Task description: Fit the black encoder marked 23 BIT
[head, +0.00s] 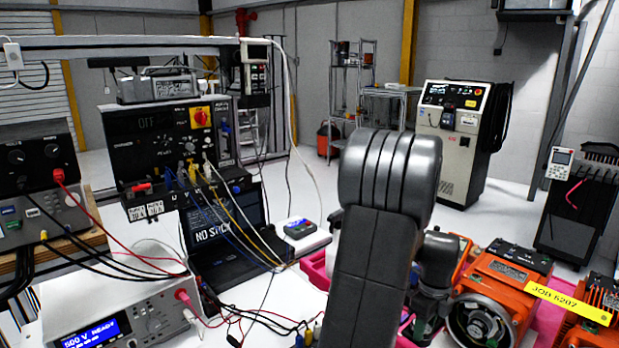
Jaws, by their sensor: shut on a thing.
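My arm stands up through the middle of the picture, and its dark wrist part shows at the right of the upright link. My gripper's fingers and anything between them are hidden or below the frame. I cannot make out a black encoder marked 23 BIT. An orange servo motor (497,283) lies at the lower right, beside my wrist. Its round end (481,323) faces the camera and shows a pale ring with a dark inside. A yellow tag reading JOB 5207 (567,302) lies across its right side. A second orange motor (594,322) is cut off by the right edge.
Pink tray parts (317,270) show around my arm. An open laptop (232,240), a black power unit (170,143) and a white bench instrument (120,312) crowd the left, with several loose cables. A small device (299,229) sits on a white box. A beige cabinet (455,140) stands behind.

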